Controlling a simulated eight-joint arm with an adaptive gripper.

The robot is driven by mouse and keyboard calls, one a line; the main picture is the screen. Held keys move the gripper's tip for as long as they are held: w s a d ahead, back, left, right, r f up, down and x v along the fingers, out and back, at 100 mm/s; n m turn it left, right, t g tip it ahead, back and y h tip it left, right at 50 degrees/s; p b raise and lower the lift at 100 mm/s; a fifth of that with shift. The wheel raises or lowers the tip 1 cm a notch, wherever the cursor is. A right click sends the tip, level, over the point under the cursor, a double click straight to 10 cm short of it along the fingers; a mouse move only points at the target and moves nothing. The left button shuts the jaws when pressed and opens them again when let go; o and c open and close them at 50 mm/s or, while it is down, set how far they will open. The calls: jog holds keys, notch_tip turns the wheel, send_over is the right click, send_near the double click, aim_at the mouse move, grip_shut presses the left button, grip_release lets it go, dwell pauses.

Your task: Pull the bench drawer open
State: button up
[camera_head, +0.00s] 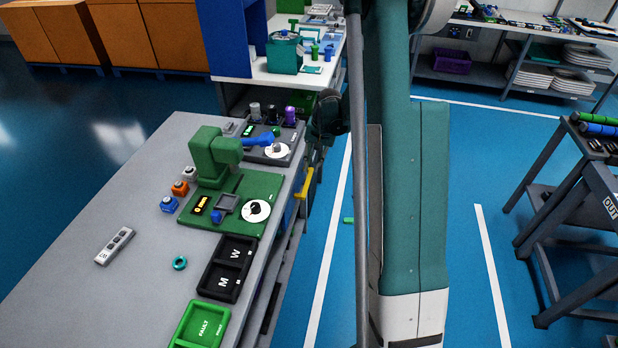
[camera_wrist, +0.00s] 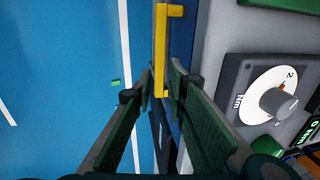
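The bench drawer's yellow handle (camera_head: 304,183) sticks out from the right side of the grey bench, just under its top. The drawer front is mostly hidden, with a little blue showing behind the handle. In the wrist view the yellow handle (camera_wrist: 161,45) runs up the picture, with its near end between my fingertips. My gripper (camera_wrist: 162,90) is open, with one green-padded finger on each side of the handle and no clear contact. In the head view my dark gripper (camera_head: 325,122) is beside the bench edge, partly hidden by my arm.
The bench top (camera_head: 90,215) carries a green test fixture (camera_head: 213,158), a dial unit (camera_head: 278,150), black trays (camera_head: 228,268) and a green fault tray (camera_head: 202,324). Open blue floor lies right of the bench, with a small green piece (camera_head: 348,220) on it. A dark rack (camera_head: 570,220) stands far right.

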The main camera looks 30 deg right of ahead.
aim_at(308, 179)
dwell(0.3)
jog(key=shift+w+a+f+b, duration=0.2)
jog(key=shift+f+b, duration=0.1)
jog(key=shift+f, duration=0.95)
jog(key=shift+w+a+f+b, duration=0.15)
jog(key=shift+f+b, duration=0.15)
jog(key=shift+f, duration=1)
jog(key=shift+w+a+f+b, duration=0.2)
jog(key=shift+f+b, duration=0.1)
jog(key=shift+f, duration=0.95)
jog(key=shift+c, duration=0.6)
grip_shut()
